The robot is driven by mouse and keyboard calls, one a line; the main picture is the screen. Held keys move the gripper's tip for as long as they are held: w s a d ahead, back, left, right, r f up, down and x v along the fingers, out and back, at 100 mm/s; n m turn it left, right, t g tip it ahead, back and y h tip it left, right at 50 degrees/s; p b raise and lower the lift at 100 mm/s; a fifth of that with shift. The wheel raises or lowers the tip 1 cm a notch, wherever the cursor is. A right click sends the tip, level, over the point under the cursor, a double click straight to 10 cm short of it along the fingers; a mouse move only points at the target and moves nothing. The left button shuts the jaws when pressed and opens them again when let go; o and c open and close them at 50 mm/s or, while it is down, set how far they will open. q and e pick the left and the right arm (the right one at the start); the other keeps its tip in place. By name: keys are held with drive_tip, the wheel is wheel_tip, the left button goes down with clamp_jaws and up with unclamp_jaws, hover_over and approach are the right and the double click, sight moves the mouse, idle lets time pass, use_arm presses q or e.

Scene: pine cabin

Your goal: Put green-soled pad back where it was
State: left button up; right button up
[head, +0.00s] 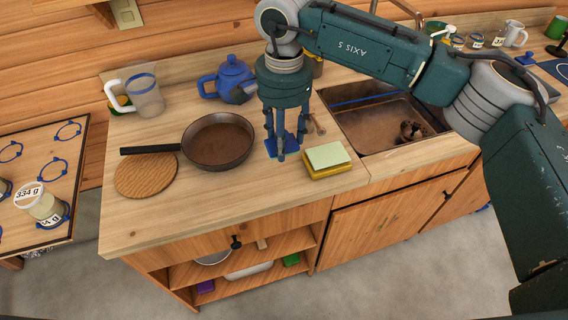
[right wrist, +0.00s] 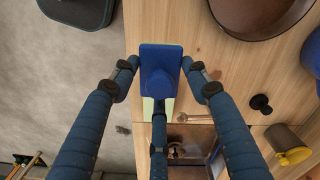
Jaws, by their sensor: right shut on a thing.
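My right gripper (head: 281,142) is low over the counter and shut on a blue pad (head: 291,145) with a round knob on its back. In the right wrist view, the gripper's fingers (right wrist: 160,75) close around this blue pad (right wrist: 158,56), knob towards the camera. A pale green pad (head: 327,154) lies on a yellow block (head: 329,170) just right of the gripper. Whether the blue pad touches the counter cannot be told. My left gripper is not in view.
The wooden counter (head: 160,222) holds a frying pan (head: 218,142), a round wooden board (head: 146,175), a clear jug (head: 146,97) and a blue teapot (head: 228,78). The sink (head: 378,122) is to the right. The front left of the counter is clear.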

sight(284, 177)
wheel_tip(284, 177, down, 10)
drive_tip(key=shift+f+p, duration=0.2)
drive_tip(key=shift+p, duration=1)
drive_tip(key=shift+f, duration=0.1)
drive_tip(key=shift+f+b, duration=0.1)
drive_tip(key=shift+b, duration=0.2)
drive_tip(key=o, duration=1)
drive_tip(key=shift+r, duration=0.2)
wheel_tip(284, 177, up, 12)
drive_tip(key=shift+b, duration=1.25)
